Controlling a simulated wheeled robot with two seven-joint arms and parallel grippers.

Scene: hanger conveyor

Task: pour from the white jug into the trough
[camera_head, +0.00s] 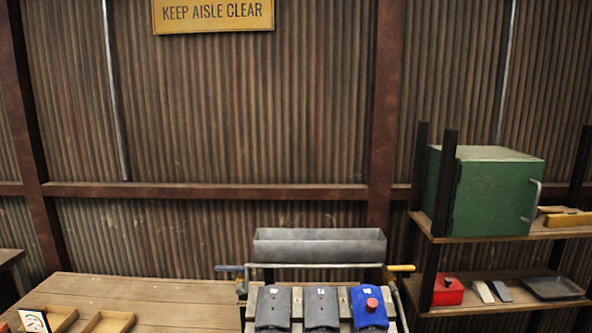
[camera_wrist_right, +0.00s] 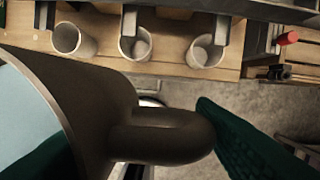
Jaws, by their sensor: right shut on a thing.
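The grey metal trough (camera_head: 319,247) lies level across the back of the bench in the head view; its inside cannot be seen. In the right wrist view the jug (camera_wrist_right: 95,85) fills the left side, dark in shadow, with a pale blue area at the far left. Its thick rounded handle (camera_wrist_right: 180,137) points right. My right gripper (camera_wrist_right: 160,142) is shut on the jug, with its green fingers on either side of the handle. Neither gripper shows in the head view, and my left gripper is out of view.
Several pale cups, one of them this cup (camera_wrist_right: 205,50), stand on a wooden surface in the wrist view. Two grey units and a blue unit (camera_head: 369,308) sit before the trough. Wooden trays (camera_head: 108,322) lie left; a shelf with a green box (camera_head: 490,192) stands right.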

